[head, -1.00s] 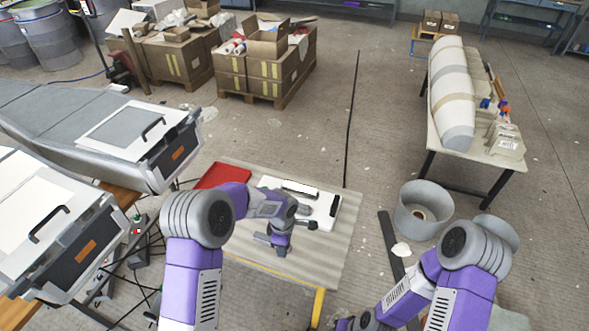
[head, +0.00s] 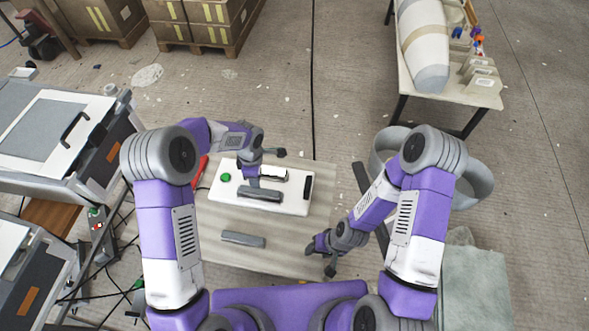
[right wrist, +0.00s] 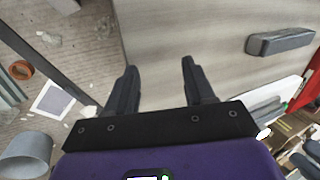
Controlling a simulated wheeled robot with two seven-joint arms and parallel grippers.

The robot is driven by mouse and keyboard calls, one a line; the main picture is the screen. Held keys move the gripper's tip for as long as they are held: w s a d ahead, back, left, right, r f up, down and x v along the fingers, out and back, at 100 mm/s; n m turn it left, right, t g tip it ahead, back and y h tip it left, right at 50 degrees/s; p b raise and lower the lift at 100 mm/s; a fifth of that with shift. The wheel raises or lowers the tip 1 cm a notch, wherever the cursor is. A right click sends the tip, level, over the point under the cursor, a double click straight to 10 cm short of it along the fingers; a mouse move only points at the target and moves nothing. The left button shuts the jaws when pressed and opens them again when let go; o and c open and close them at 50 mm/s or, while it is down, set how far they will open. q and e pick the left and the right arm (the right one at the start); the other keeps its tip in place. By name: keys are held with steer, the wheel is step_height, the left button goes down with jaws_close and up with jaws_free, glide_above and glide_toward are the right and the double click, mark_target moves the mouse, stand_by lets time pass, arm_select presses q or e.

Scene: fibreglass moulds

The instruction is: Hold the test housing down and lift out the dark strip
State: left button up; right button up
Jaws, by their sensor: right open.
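The white, flat test housing (head: 225,194) lies on the table, with a green round spot (head: 226,177) at its left. A short dark strip (head: 307,187) sits at the housing's right end. My right gripper (head: 330,264) is open and empty above the table's right front edge. Its two fingers (right wrist: 157,88) stand well apart in the right wrist view.
A second grey bar (head: 243,239) lies loose on the table (head: 290,245) in front of the housing; it also shows in the right wrist view (right wrist: 280,41). A red tray (head: 202,168) is at the table's left. A grey round bin (head: 385,150) stands right of the table.

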mark_target(308, 183)
steer(key=w+n, duration=0.3)
steer(key=w+r+n, duration=0.1)
steer(key=w+n, duration=0.3)
steer(key=w+d+r+n+h, duration=0.1)
steer(key=w+n, duration=0.3)
steer(key=w+r+n+h, duration=0.1)
steer(key=w+r+n, duration=0.1)
steer(key=w+n, duration=0.2)
steer(key=w+a+r+n+g+h, duration=0.1)
steer(key=w+n, duration=0.3)
steer(key=n, duration=0.7)
steer(key=w+a+r+n, duration=0.1)
steer(key=w+r+n, duration=0.2)
steer(key=n, duration=0.4)
steer(key=shift+w+r+n+g+h, duration=0.3)
steer(key=shift+w+r+h, duration=0.1)
steer(key=shift+w, duration=0.15)
steer(key=shift+a+f+n, duration=0.15)
steer(key=shift+n, duration=0.35)
steer(key=f, duration=0.7)
steer(key=shift+s+a+f, duration=0.1)
steer(key=shift+s+f, duration=0.05)
steer(key=shift+s, duration=0.25)
jaws_close()
